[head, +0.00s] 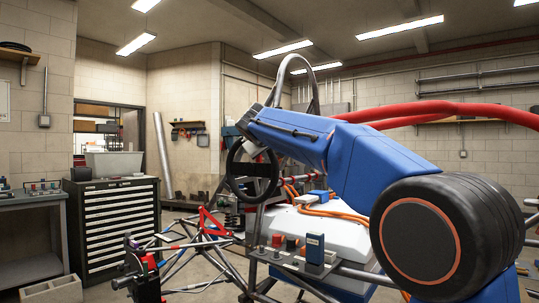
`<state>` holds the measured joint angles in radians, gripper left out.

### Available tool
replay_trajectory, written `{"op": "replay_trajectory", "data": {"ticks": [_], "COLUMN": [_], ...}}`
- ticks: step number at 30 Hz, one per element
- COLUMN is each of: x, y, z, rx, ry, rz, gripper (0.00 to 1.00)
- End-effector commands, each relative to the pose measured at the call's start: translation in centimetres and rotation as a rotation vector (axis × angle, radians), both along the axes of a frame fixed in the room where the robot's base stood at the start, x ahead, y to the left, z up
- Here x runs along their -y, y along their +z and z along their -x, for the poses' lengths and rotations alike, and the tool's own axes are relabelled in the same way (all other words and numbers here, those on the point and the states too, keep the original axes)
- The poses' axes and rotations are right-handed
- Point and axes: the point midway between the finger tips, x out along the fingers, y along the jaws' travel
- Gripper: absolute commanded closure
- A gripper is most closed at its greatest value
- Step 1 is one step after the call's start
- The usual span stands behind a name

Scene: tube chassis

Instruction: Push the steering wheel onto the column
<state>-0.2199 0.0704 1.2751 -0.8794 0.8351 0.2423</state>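The black steering wheel (258,171) shows near the middle of the head view. It is upright, with its rim and dark centre facing me, above the front part of the tube chassis (185,262). The end of my blue arm reaches in from the right and covers part of the rim at the upper right. My gripper (254,150) is at the top of the wheel, mostly hidden. I cannot tell whether its fingers are open or shut on the rim. I cannot make out the column, nor whether the wheel touches it.
A roll hoop (299,63) rises behind my arm. A white-topped box (322,236) with orange cables sits in the chassis. A small rail with connectors (290,262) is in front of it. A black drawer cabinet (113,222) and a workbench (32,196) stand at the left.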

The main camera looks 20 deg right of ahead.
Motion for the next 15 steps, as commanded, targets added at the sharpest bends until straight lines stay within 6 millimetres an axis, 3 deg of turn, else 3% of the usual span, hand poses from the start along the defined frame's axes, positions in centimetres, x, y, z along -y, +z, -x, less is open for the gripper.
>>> {"op": "replay_trajectory", "data": {"ticks": [15], "x": [0.0], "y": [1.9], "z": [0.1], "rx": [0.004], "ry": [-0.001], "rz": [-0.001], "gripper": [1.00]}}
